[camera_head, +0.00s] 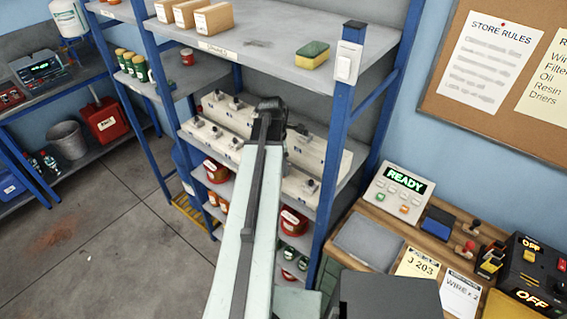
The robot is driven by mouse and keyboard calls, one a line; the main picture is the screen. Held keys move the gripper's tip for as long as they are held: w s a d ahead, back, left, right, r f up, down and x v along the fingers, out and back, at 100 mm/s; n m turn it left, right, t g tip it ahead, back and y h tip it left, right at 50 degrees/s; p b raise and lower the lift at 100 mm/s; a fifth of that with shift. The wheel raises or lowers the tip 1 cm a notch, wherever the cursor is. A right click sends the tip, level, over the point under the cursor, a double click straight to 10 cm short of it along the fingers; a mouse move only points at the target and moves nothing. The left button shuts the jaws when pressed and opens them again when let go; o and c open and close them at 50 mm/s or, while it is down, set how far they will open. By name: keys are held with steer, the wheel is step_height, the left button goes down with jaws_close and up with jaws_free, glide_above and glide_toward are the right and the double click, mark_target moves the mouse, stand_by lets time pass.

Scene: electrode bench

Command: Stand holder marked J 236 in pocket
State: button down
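My arm reaches out to a middle shelf of the blue-framed rack. My gripper (285,125) is at a row of pale blocks with dark fittings. It is seen from behind and small, so I cannot tell whether it is open or holds anything. One pale block (222,112) lies to its left and another pale block (318,158) to its right. Small dark pieces stand on both blocks. No marking J 236 is legible, and I cannot make out which piece is the holder or which opening is the pocket. A card (417,265) on the bench at right reads "J 203".
The upper shelf (265,45) is close above my gripper and carries cartons (198,15) and a sponge (314,55). A blue post (338,130) stands right of my arm. The wooden bench holds a READY box (398,190), a grey plate (368,242) and a black OFF unit (530,270).

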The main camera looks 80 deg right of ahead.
steer(key=shift+f+b, duration=0.9)
steer(key=shift+f, duration=0.1)
steer(key=shift+c, duration=2.1)
jaws_free()
steer(key=r+p, duration=0.5)
steer(key=w+r+p, duration=0.1)
steer(key=r+p, duration=0.2)
steer(key=shift+a, duration=0.15)
steer(key=shift+f, duration=0.1)
